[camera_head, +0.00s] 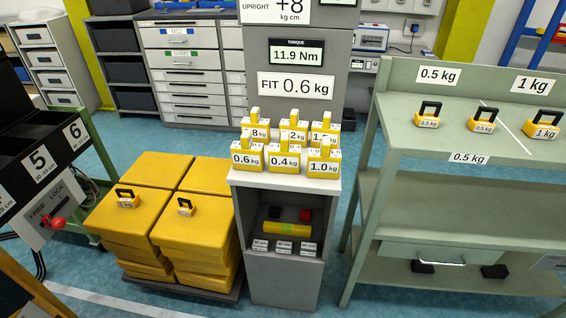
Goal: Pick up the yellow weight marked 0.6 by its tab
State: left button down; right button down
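The yellow weight marked 0.6 kg (247,160) stands upright at the front left of the small grey stand, with its yellow tab pointing up. Beside it in the front row are the 0.4 kg weight (284,162) and the 1.0 kg weight (323,167). A second row of yellow tabbed weights stands close behind, partly hidden by the front row. Neither of my grippers shows in the head view.
A post behind the stand carries a "FIT 0.6 kg" sign (295,86) and a torque display reading 11.9 Nm (296,53). Yellow stacked blocks (134,211) stand left of the stand. A green shelf unit (461,110) with black-handled weights stands right.

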aim_at(246, 156)
jog(key=u, duration=0.85)
jog(key=k, duration=0.1)
jog(key=z, duration=1.5)
jog(key=i, duration=0.65)
jog(key=u, duration=0.95)
